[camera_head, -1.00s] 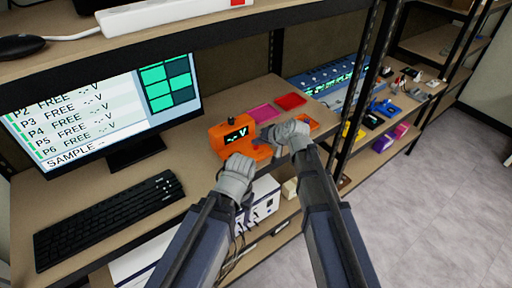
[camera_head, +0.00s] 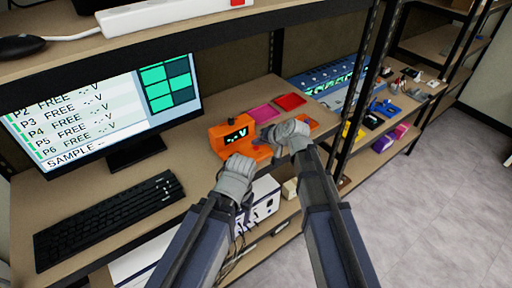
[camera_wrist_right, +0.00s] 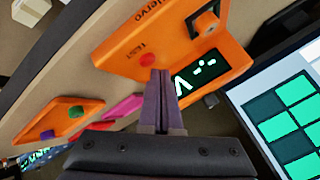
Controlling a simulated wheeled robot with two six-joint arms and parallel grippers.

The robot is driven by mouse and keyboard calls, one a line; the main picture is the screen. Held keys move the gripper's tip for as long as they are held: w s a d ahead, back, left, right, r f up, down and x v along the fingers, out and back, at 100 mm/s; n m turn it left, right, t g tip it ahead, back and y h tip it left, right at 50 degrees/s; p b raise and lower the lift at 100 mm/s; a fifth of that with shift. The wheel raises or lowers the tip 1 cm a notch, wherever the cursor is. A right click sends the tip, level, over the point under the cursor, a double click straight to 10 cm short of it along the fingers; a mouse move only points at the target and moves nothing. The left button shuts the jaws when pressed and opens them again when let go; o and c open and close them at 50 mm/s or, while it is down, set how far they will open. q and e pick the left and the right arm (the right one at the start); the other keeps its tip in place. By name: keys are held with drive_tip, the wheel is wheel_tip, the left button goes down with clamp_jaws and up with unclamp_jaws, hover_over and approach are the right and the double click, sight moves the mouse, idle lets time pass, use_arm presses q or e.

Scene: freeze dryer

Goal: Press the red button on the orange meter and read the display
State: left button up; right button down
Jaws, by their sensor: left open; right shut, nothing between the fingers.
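The orange meter (camera_head: 217,142) stands on the desk, with a lit display (camera_head: 236,136) that shows dashes and a V. In the right wrist view the meter (camera_wrist_right: 113,58) has a red button (camera_wrist_right: 148,60) beside a "TEST" label, and its display (camera_wrist_right: 199,68) is partly covered by my fingers. My right gripper (camera_wrist_right: 161,73) is shut and empty, its tips right by the red button; contact cannot be told. In the head view my right gripper (camera_head: 270,134) is at the meter's right side. My left gripper (camera_head: 241,160) is open at the meter's front edge; its fingertips are hard to make out.
A monitor (camera_head: 95,105) and a keyboard (camera_head: 110,218) are to the left. Pink (camera_head: 264,112) and red (camera_head: 291,101) flat pieces lie behind the meter. An orange piece with coloured buttons (camera_wrist_right: 62,117) lies beside it. A dark shelf post (camera_head: 362,90) rises at the right.

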sight(258, 151)
drive_tip(key=shift+f, duration=0.1)
idle(0.4)
drive_tip(key=shift+f+b, duration=0.35)
drive_tip(key=shift+b, duration=0.1)
drive_tip(key=shift+f, duration=0.1)
idle(0.4)
drive_tip(key=shift+r+p, duration=0.45)
drive_tip(key=shift+r, duration=0.15)
wheel_tip(258, 151, up, 6)
drive_tip(key=p, duration=0.6)
idle(0.6)
